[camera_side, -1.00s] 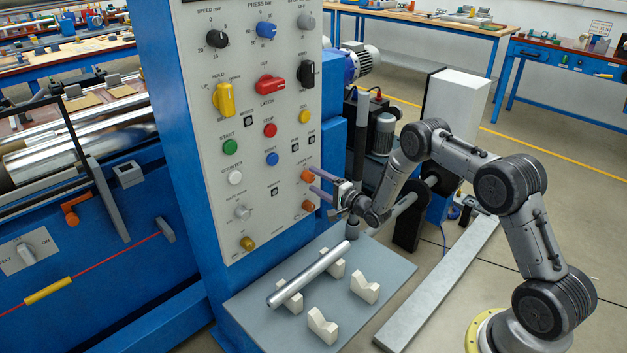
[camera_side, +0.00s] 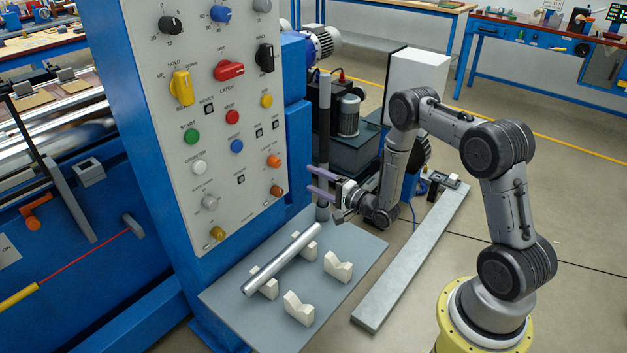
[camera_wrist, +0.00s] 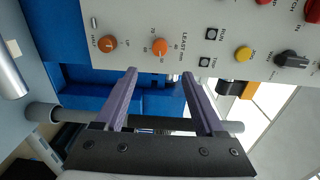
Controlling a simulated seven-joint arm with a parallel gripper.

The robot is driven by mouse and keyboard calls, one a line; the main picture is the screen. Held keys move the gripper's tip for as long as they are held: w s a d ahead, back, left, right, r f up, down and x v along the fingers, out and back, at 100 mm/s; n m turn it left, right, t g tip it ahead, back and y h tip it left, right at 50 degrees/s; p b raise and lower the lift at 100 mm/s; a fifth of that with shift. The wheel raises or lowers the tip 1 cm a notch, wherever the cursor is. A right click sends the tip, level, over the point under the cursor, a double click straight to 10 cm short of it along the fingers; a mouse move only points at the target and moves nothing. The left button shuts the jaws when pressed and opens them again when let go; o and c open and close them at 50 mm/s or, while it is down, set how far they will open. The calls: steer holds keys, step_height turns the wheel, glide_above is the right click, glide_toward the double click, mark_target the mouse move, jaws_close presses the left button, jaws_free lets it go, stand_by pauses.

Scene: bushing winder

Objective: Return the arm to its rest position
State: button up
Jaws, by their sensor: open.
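My gripper (camera_side: 316,195) is in front of the lower right of the grey control panel (camera_side: 203,110) in the side view. Its two purple fingers point left toward the panel and are apart, with nothing between them. In the wrist view my gripper (camera_wrist: 160,78) is open and empty, with the panel (camera_wrist: 210,20) beyond the fingertips. Two orange knobs, the upper one (camera_side: 274,161) and the lower one (camera_side: 277,191), are close to the fingertips. Whether a finger touches the panel cannot be told, but a gap seems to show.
A metal bar (camera_side: 282,259) lies on two of several cream V-blocks on a grey table (camera_side: 350,285) below my gripper. A dark upright post (camera_side: 323,140) stands close behind my gripper. A long grey beam (camera_side: 410,260) lies on the floor between the table and my base.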

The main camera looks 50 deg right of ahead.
steer(key=shift+a, duration=0.1)
steer(key=w+a+r+n+t+y, duration=0.1)
steer(key=w+a+r+n+t, duration=0.15)
steer(key=r, duration=1.05)
steer(key=w+a+r+n+t+y, duration=0.15)
steer(key=a+r, duration=0.25)
steer(key=r, duration=0.8)
steer(key=s+a+r+n+g+h, duration=0.1)
steer(key=s+a+r+n, duration=0.15)
steer(key=r, duration=0.45)
steer(key=s+a+r+n+g+h, duration=0.1)
steer(key=s+a+r, duration=0.1)
steer(key=s+r, duration=0.35)
steer(key=s+a+r+n+g, duration=0.2)
steer(key=s+n+g, duration=0.2)
steer(key=s, duration=0.7)
steer(key=s+f+n+g, duration=0.7)
steer(key=s+f+g, duration=0.3)
steer(key=s+f, duration=0.6)
steer(key=s+a, duration=0.1)
steer(key=s, duration=0.2)
steer(key=shift+s, duration=0.15)
